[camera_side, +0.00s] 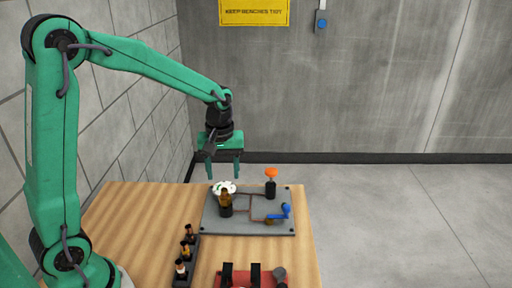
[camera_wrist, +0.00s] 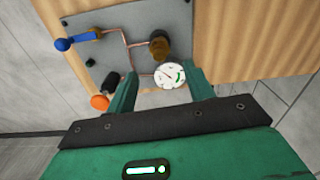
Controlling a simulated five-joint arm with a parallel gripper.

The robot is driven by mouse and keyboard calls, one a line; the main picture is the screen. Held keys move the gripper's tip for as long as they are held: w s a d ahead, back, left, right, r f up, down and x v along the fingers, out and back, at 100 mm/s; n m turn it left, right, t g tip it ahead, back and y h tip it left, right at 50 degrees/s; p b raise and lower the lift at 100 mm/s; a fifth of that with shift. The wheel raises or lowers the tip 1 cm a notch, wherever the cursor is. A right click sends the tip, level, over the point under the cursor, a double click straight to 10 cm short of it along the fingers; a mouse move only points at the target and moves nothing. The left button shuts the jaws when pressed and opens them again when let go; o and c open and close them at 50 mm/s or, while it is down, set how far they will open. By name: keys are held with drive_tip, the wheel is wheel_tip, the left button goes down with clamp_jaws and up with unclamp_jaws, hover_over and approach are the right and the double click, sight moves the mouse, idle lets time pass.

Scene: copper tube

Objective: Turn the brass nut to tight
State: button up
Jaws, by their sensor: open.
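The brass nut (camera_side: 226,197) sits on a dark round base on the grey panel, at the panel's left in the side view. It also shows in the wrist view (camera_wrist: 158,46), above the fingertips, joined to a copper tube (camera_wrist: 127,44). A white round gauge (camera_side: 224,187) stands just behind the nut; its dial (camera_wrist: 170,75) has a needle and a green band. My gripper (camera_side: 223,172) is open and empty, pointing down above the gauge and nut. In the wrist view its two fingers (camera_wrist: 161,84) stand either side of the gauge, with the nut beyond them. The nut's threads are too small to read.
The grey panel (camera_side: 211,228) lies on the wooden table (camera_side: 130,225). An orange-topped valve (camera_side: 271,173) and a blue lever (camera_side: 283,212) stand at its right. A dark rack (camera_side: 184,275) holds several fittings in front. A red fixture (camera_side: 265,280) is at the front edge.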

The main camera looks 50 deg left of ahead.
sight(224, 190)
drive_tip(key=shift+f, duration=0.1)
drive_tip(key=shift+f, duration=3.75)
drive_tip(key=c, duration=1)
